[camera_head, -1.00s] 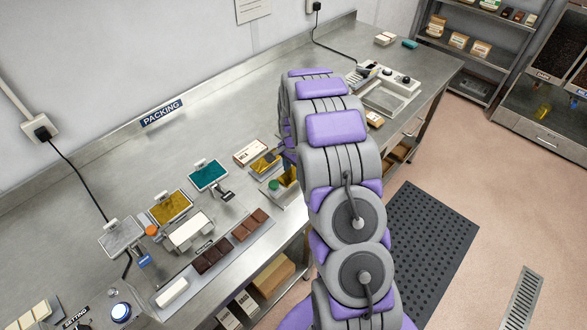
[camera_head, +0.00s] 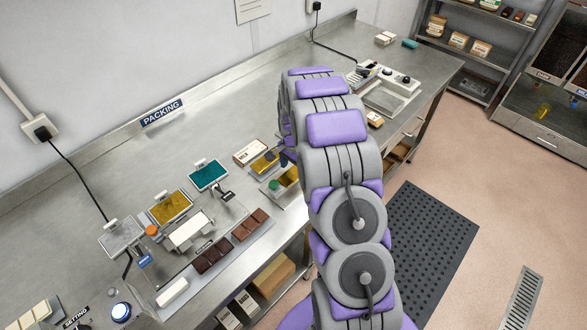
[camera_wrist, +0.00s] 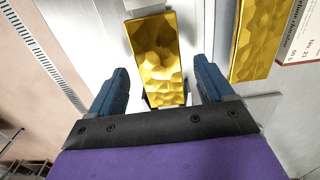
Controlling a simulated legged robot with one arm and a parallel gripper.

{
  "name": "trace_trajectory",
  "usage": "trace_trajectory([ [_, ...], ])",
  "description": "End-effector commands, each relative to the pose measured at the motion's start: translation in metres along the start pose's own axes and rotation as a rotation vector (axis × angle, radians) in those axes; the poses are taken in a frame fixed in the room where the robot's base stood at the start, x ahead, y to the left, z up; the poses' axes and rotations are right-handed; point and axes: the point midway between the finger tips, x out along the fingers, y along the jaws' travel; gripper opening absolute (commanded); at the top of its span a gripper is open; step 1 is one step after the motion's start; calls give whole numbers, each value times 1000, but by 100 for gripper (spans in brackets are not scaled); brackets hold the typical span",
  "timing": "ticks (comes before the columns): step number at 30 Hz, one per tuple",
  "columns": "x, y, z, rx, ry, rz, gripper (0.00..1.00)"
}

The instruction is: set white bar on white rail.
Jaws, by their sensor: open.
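In the head view, a white bar (camera_head: 172,292) lies at the near left end of a row with dark brown bars. A larger white block (camera_head: 189,231) sits behind that row; I cannot tell which part is the white rail. My gripper is mostly hidden behind my arm in the head view. In the wrist view my gripper (camera_wrist: 160,88) is open, with one blue finger on each side of a gold faceted bar (camera_wrist: 157,55). Contact between the fingers and the gold bar cannot be made out.
Gold (camera_head: 171,208), teal (camera_head: 208,175) and grey (camera_head: 121,236) plates stand behind the white block. A white labelled box (camera_head: 250,152) lies near my gripper. The back middle of the bench is clear.

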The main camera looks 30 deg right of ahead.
Motion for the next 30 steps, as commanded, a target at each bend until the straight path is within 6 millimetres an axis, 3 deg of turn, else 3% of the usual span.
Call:
trace_trajectory([
  [21,-144,-1,-2,0,2,-2,81],
  [30,-166,-1,-1,0,-1,0,81],
])
